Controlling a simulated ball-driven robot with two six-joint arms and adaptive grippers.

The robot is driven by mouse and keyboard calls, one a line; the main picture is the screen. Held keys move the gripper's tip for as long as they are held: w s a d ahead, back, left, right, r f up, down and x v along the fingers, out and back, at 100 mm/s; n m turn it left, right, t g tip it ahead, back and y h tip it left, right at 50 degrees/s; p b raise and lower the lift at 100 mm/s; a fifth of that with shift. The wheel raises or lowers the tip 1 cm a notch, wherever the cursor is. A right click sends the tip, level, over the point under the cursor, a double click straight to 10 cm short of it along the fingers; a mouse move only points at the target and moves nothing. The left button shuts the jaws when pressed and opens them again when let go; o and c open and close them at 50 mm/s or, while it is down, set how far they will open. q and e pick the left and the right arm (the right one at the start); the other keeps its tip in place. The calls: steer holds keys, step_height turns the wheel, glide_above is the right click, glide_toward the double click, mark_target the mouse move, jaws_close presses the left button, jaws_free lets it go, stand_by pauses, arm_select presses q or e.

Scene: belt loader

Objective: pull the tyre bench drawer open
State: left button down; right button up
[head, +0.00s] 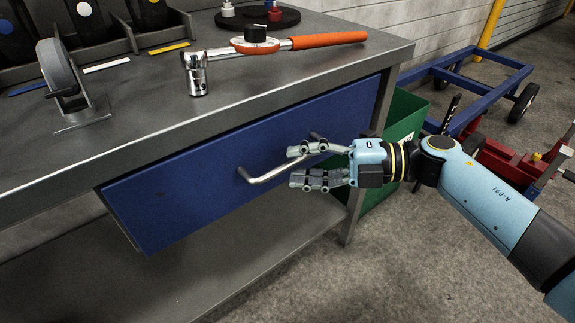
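The blue drawer front (190,203) sits under the grey bench top (130,130), and I see no open drawer interior. Its silver bar handle (266,177) sticks out from the middle of the front. My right gripper (303,166) comes in from the right at the handle's right part. Its fingers are apart, one above and one below the bar, with a visible gap between them. I cannot tell whether they touch the bar. The handle's right end is partly hidden by the upper finger. My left gripper is not in view.
On the bench top lie a ratchet wrench with an orange grip (328,40), a wheel on a grey stand (62,75) and a dark round tray (257,17). A green bin (404,115) stands right of the bench. A blue cart frame (480,87) is behind.

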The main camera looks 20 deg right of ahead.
steer(key=shift+x, duration=1.35)
jaws_close()
